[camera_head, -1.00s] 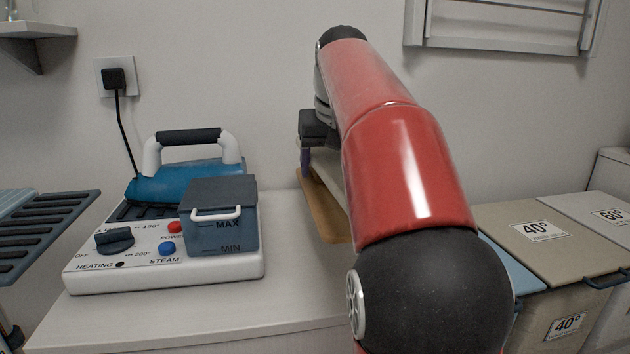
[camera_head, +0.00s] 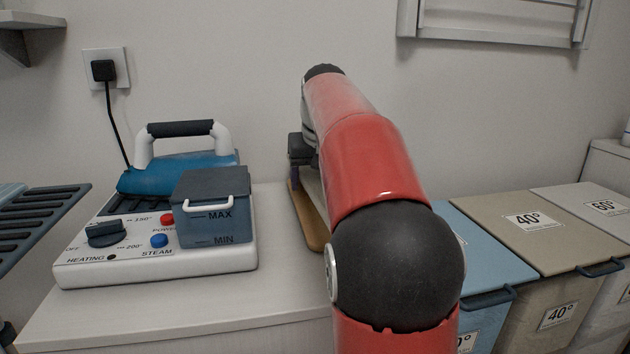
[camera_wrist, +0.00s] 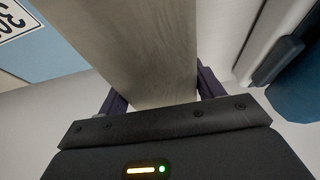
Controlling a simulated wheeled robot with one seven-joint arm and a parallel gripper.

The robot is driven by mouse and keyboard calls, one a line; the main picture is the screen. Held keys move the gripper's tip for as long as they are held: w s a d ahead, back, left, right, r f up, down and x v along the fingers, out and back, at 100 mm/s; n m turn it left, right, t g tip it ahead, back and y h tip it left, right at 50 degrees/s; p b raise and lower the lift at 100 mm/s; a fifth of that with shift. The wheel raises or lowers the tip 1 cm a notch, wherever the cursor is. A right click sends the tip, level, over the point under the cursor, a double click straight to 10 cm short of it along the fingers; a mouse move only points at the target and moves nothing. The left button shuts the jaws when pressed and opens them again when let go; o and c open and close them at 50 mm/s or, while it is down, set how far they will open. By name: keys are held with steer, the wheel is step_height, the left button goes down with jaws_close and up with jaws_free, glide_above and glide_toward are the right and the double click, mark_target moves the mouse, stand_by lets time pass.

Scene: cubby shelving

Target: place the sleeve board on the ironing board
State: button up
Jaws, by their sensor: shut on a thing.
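The sleeve board (camera_head: 312,224) has a tan wooden base and a pale cloth-covered top. In the head view it is over the cabinet top, right of the iron station, mostly behind my red arm. I cannot tell whether its base touches the cabinet. My gripper (camera_wrist: 160,92) is shut on the sleeve board, with a dark purple finger on each side of its pale top (camera_wrist: 140,45) in the wrist view. In the head view only a bit of the gripper shows. A dark slatted surface with a pale blue part (camera_head: 38,222) at the left edge may be the ironing board's end.
The steam station (camera_head: 150,262) with its blue iron (camera_head: 175,172) and water tank (camera_head: 213,210) stands left of the sleeve board. Laundry bins with blue (camera_head: 485,245), beige (camera_head: 530,225) and grey lids stand right. A wall rack (camera_head: 490,20) hangs above. The cabinet's front strip is clear.

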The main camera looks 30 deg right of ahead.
stand_by(0.3)
steer(key=o, duration=1.5)
steer(key=shift+f, duration=0.15)
steer(key=shift+o, duration=0.2)
